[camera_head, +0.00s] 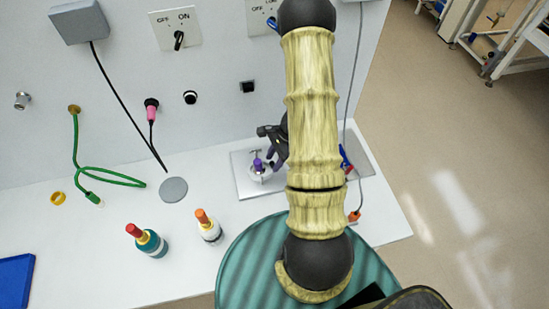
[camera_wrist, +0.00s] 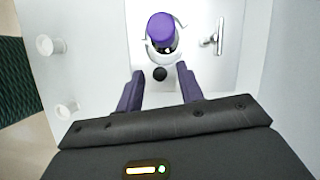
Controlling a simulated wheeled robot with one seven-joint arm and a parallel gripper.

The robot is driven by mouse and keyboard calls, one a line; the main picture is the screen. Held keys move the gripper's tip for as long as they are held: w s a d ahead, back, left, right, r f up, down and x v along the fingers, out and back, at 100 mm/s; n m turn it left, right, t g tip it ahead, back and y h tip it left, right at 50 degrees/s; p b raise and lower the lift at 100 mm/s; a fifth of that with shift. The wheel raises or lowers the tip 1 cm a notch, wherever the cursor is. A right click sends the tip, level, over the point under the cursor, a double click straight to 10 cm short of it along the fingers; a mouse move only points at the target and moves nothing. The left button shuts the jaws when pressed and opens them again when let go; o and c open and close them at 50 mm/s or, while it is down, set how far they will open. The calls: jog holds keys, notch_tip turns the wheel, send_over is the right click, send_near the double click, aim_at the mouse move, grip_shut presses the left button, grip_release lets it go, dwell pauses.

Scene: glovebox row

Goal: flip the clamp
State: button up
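A clamp-like fitting with a black ball knob (camera_wrist: 160,74) stands on a pale metal plate (camera_wrist: 195,71). Beyond the knob is a purple-capped round piece (camera_wrist: 160,27), with a thin curved metal part around it. The purple cap also shows in the head view (camera_head: 258,165), on the plate (camera_head: 243,187). My gripper (camera_wrist: 160,68) is open, its two purple fingers apart, with the black knob seen between their tips. I cannot tell whether they touch it. In the head view my gripper (camera_head: 276,152) is just right of the purple cap, partly hidden by my arm.
A metal T-shaped piece (camera_wrist: 216,37) stands right of the cap. Two bottles (camera_head: 151,243) (camera_head: 208,227) stand at the front of the white bench (camera_head: 100,275). A green hose (camera_head: 112,178) lies at left, near a grey disc (camera_head: 173,190). The panel wall rises behind.

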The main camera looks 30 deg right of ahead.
jog(key=shift+c, duration=0.5)
grip_shut()
jog(key=shift+w, duration=0.1)
jog(key=shift+w+a+n+g+p, duration=0.2)
jog(key=shift+w+n+g, duration=0.15)
jog(key=shift+n, duration=0.45)
jog(key=shift+w+a+n+g+p, duration=0.15)
jog(key=shift+w+n+g, duration=0.15)
jog(key=shift+n, duration=0.5)
jog(key=shift+d, duration=0.1)
jog(key=shift+o, duration=0.5)
grip_release()
jog(key=shift+r, duration=0.1)
